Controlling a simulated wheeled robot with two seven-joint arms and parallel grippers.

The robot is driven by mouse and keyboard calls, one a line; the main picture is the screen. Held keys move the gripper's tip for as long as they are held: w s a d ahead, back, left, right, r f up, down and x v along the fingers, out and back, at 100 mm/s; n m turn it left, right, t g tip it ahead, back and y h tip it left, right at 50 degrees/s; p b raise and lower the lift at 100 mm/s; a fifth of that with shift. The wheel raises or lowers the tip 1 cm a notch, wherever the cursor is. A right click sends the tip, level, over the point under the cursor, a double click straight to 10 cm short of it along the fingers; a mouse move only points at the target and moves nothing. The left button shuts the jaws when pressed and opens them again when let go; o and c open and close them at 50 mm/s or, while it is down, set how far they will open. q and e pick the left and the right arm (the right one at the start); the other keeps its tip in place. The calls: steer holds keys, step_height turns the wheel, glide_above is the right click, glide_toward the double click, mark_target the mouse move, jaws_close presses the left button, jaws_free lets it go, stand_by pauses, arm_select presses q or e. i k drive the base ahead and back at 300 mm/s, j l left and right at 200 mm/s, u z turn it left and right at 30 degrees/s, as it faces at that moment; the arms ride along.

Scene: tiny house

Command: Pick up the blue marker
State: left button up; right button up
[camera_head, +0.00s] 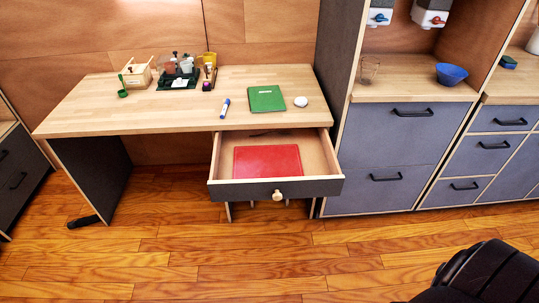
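The blue marker (225,108) lies on the wooden desk (150,116), near its front edge and left of a green book (267,99). It looks white with a blue end. Nothing touches it. A dark part of my own body shows at the bottom right, but no gripper fingers can be made out. Neither gripper is near the marker.
The desk drawer (276,188) is pulled open below the marker, with a red book (267,160) inside. A white round object (301,101) and a desk organizer (180,74) stand on the desk. Grey cabinets (385,135) stand to the right. The wooden floor in front is clear.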

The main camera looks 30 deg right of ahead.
mark_target(227, 100)
steer(key=z, duration=0.95)
steer(key=i+j+u, duration=0.1)
steer(key=i+j, duration=0.8)
steer(key=i, duration=0.15)
